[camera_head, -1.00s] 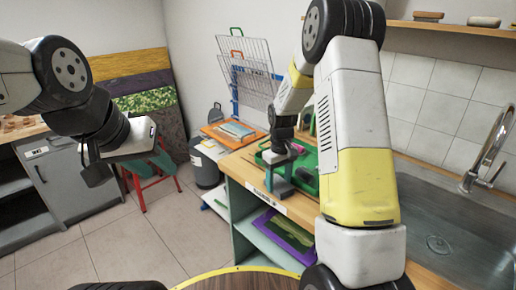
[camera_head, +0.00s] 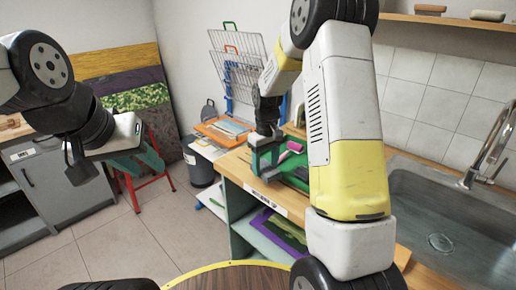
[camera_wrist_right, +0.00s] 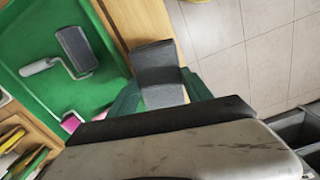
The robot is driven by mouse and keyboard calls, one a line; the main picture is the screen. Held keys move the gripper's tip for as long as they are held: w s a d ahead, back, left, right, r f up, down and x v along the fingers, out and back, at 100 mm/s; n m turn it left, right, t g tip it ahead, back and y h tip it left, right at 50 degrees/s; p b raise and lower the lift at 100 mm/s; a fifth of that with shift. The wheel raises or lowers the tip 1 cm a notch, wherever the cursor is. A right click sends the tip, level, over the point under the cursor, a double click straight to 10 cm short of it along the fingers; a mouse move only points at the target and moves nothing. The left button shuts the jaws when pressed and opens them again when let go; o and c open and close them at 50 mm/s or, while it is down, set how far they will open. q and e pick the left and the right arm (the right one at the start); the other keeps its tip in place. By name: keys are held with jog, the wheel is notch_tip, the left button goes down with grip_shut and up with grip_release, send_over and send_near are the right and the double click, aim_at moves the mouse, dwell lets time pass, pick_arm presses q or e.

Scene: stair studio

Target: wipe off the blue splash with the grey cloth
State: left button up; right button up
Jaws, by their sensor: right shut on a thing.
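My right gripper (camera_head: 264,152) is over the left edge of the wooden worktop, beside the green tray. Its green fingers are shut on the grey cloth (camera_wrist_right: 158,72), which hangs between them in the right wrist view. In that view the cloth is over the worktop's edge strip, with the floor to its right. I cannot tell whether it touches the wood. I see no blue splash in either view; the gripper and arm hide part of the worktop. My left gripper (camera_head: 140,160) is at the left, its teal fingers apart and empty, in front of a red stool.
The green tray (camera_wrist_right: 40,98) holds a paint roller (camera_wrist_right: 76,48) and a pink item (camera_wrist_right: 70,122). A sink (camera_head: 440,215) is at the right. Floor (camera_head: 110,235) is open at left.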

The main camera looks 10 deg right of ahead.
jog(key=shift+r, duration=2.1)
